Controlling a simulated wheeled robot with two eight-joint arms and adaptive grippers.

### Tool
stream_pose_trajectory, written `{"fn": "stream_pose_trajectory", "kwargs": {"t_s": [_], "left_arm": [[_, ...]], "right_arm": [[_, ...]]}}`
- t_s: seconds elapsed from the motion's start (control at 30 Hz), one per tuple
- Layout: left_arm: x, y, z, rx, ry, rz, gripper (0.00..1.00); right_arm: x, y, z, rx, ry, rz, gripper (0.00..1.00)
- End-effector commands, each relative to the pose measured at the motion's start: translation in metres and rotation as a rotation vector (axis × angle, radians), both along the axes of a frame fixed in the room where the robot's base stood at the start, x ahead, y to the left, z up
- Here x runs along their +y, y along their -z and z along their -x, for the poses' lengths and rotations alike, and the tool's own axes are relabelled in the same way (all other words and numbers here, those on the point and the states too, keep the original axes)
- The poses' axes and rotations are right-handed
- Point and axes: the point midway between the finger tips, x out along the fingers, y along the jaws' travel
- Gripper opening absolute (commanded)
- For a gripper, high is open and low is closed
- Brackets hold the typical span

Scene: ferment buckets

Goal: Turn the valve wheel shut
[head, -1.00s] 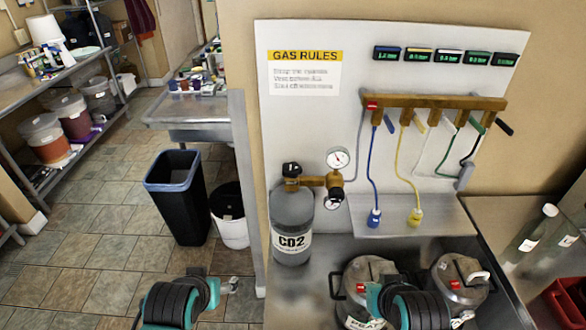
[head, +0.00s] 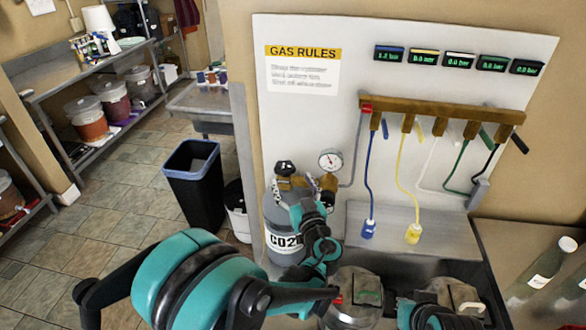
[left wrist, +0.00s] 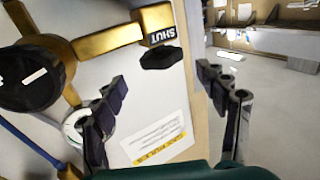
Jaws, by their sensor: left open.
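The valve wheel (head: 285,168) is a small black knob on the brass valve atop the grey CO2 cylinder (head: 285,241). In the left wrist view the black wheel (left wrist: 160,56) sits beside a SHUT label on the brass. My left gripper (head: 308,207) is in front of the cylinder's upper right in the head view, partly hidden by its own wrist. In the left wrist view its fingers (left wrist: 165,90) are spread and empty, with the wheel beyond the gap between them, apart from both. My right gripper (head: 440,312) is at the bottom edge; its fingers cannot be made out.
A pressure gauge (head: 331,161) and brass regulator stand right of the valve. A brass manifold (head: 440,115) with coloured hoses hangs on the white panel. Metal kegs (head: 357,290) stand below. Bottles (head: 545,268) are at right. A black bin (head: 194,190) stands on the floor left.

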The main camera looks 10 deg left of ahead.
Motion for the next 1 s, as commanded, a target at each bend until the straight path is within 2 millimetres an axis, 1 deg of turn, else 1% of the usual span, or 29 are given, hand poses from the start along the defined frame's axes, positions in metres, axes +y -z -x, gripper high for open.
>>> {"fn": "stream_pose_trajectory", "kwargs": {"t_s": [0.17,0.3,0.43,0.6,0.83,0.87,0.9,0.97,1.0], "left_arm": [[0.012,0.001,-0.021,-0.001,-0.004,0.000,0.73],[0.023,0.001,-0.042,-0.001,-0.005,0.000,0.73],[0.031,0.001,-0.057,0.000,-0.004,0.000,0.73],[0.035,0.000,-0.067,0.000,-0.002,0.000,0.73],[0.035,0.000,-0.067,0.000,-0.001,0.000,0.73],[0.035,0.000,-0.067,0.000,-0.001,0.000,0.68],[0.035,0.000,-0.067,0.000,-0.001,0.000,0.58],[0.035,0.000,-0.067,0.000,-0.001,0.000,0.42],[0.035,0.000,-0.067,0.000,-0.001,0.000,0.31]], "right_arm": [[0.000,0.005,0.000,0.000,0.000,0.000,0.00],[0.000,0.010,0.000,0.000,0.000,0.000,0.00],[0.000,0.013,0.000,0.000,0.000,0.000,0.00],[0.000,0.014,0.000,0.000,0.000,0.000,0.00],[0.000,0.014,0.000,0.000,0.000,0.000,0.00],[0.000,0.014,0.000,0.000,0.000,0.000,0.00],[0.000,0.014,0.000,0.000,0.000,0.000,0.00],[0.000,0.014,0.000,0.000,0.000,0.000,0.00],[0.000,0.014,0.000,0.000,0.000,0.000,0.00]]}}
